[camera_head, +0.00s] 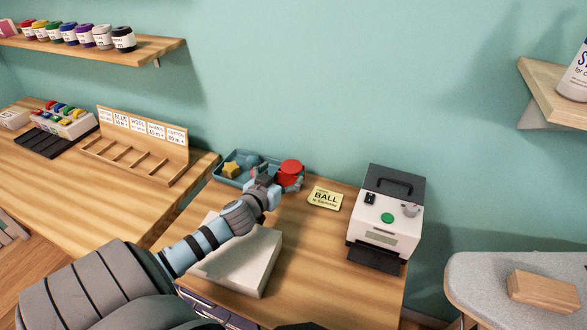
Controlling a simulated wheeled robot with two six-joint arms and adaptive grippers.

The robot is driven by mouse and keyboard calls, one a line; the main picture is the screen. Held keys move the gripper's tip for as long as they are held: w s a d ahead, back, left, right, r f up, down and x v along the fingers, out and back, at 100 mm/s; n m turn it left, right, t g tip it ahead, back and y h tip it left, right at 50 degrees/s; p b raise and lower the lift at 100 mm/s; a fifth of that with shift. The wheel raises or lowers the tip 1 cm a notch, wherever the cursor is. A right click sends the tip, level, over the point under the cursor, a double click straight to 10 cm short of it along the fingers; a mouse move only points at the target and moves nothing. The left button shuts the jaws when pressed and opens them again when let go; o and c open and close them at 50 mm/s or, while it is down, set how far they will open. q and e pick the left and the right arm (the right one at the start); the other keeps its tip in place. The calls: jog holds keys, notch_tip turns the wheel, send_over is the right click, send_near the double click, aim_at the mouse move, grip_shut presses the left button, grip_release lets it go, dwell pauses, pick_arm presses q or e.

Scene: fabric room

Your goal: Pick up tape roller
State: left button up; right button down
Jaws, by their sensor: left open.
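My left gripper (282,178) is open at the near right rim of a teal tray (224,181) at the back of the wooden table. A red round piece (291,167) is right at its fingertips. The picture does not show whether they touch it. A yellow star-shaped piece (231,169) and a blue piece lie farther left in the tray. I cannot make out for certain which thing is the tape roller. The gripper and wrist hide part of the tray. My right gripper is not in view.
A white block (258,262) lies under my left forearm. A yellow "BALL" card (325,198) and a white-and-black machine (387,215) stand to the right. A wooden rack (140,150) is on the left table. The table front between block and machine is clear.

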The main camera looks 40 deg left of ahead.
aim_at(291, 169)
pick_arm(q)
jog(key=shift+w+a+f, duration=0.2)
jog(key=shift+f, duration=0.5)
jog(key=b+x, duration=0.1)
jog(key=x, duration=0.6)
jog(key=shift+w+d, duration=0.1)
jog(key=shift+w, duration=0.1)
jog(key=shift+r, duration=0.1)
jog(key=c, duration=1.4)
